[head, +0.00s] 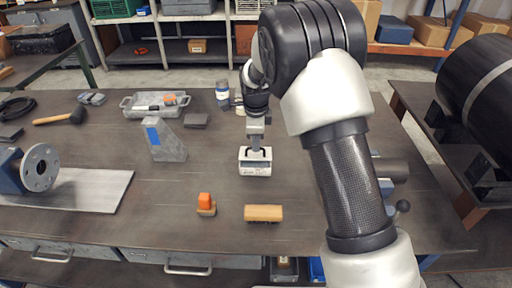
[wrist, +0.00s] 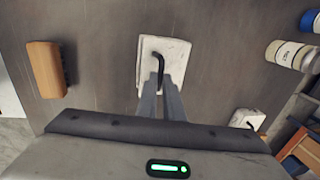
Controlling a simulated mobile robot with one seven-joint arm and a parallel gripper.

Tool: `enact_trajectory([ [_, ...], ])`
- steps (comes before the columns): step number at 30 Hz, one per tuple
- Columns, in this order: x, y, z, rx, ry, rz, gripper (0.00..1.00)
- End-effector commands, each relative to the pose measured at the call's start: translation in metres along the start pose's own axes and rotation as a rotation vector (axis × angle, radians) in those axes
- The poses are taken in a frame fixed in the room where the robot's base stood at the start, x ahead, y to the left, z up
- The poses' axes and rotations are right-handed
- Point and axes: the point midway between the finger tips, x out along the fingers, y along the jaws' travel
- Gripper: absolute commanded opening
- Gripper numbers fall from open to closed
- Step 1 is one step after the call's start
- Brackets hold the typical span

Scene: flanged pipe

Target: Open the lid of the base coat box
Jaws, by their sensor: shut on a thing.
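The base coat box, taken to be the small white box with a black handle (head: 255,170), stands on the workbench near the middle. It also shows in the wrist view (wrist: 178,50), with dark print too small to read. My gripper (head: 256,147) is directly above it, pointing down. In the wrist view, my gripper's fingers (wrist: 162,82) are shut on the black handle on its top. The lid looks level on the box; I cannot tell whether there is a gap beneath it. The fingers hide part of the box top.
A wooden block (head: 263,213) and an orange-topped piece (head: 206,204) lie nearer. A grey angled block (head: 165,140) stands left. Jars (head: 222,93) and a grey tray (head: 155,105) are farther back. Bench around the box is clear.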

Motion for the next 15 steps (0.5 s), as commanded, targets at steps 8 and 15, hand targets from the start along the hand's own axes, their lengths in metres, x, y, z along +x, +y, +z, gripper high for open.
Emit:
enact_trajectory([
  [8,-0.009,-0.032,-0.001,0.000,0.001,-0.012,0.00],
  [15,-0.009,-0.055,-0.002,0.001,0.002,-0.005,0.00],
])
